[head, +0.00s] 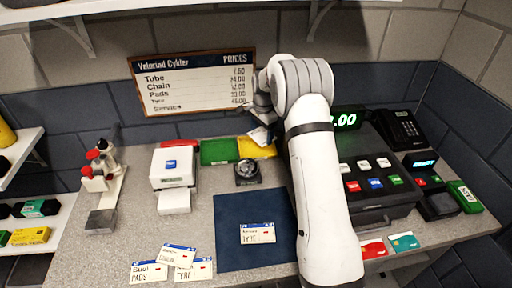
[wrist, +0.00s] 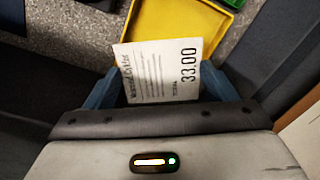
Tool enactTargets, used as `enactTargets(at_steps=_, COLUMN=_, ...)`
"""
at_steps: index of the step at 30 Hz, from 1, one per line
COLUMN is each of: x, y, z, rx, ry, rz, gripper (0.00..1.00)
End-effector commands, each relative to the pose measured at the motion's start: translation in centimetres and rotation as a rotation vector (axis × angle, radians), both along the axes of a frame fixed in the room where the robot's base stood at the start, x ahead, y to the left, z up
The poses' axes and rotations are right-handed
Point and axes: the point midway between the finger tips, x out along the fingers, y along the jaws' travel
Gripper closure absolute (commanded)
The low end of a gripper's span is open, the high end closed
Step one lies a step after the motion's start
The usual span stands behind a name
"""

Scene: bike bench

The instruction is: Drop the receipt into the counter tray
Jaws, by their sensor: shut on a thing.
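The receipt (wrist: 160,70) is a white printed slip reading 33.00. In the wrist view it sits between the two blue fingers of my gripper (wrist: 155,88), which is shut on it. In the head view the receipt (head: 260,134) shows as a small white patch beside my arm, and the fingertips are mostly hidden. A yellow tray (head: 262,152) lies on the counter just below the receipt in the head view, with a green tray (head: 219,151) to its left. In the wrist view the yellow tray (wrist: 190,12) lies beyond the receipt, which overlaps its near part.
A dark round dish (head: 247,173) and a navy mat (head: 229,215) with a TYRE card lie in front. A white printer (head: 173,170) stands left. The cash register (head: 375,195) is right of my arm. A price board (head: 190,82) stands behind.

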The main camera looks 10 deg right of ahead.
Motion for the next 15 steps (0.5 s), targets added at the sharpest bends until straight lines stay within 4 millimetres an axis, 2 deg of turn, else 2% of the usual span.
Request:
enactTargets(at_steps=1, x=0.0, y=0.1, z=-1.0, rx=0.0, ry=0.002, rz=0.001, gripper=0.46)
enactTargets(at_steps=7, x=0.0, y=0.3, z=-3.4, rx=0.0, ry=0.001, rz=0.005, gripper=0.46)
enactTargets(at_steps=15, x=0.0, y=0.5, z=-4.2, rx=0.001, ry=0.0, rz=0.007, gripper=0.46)
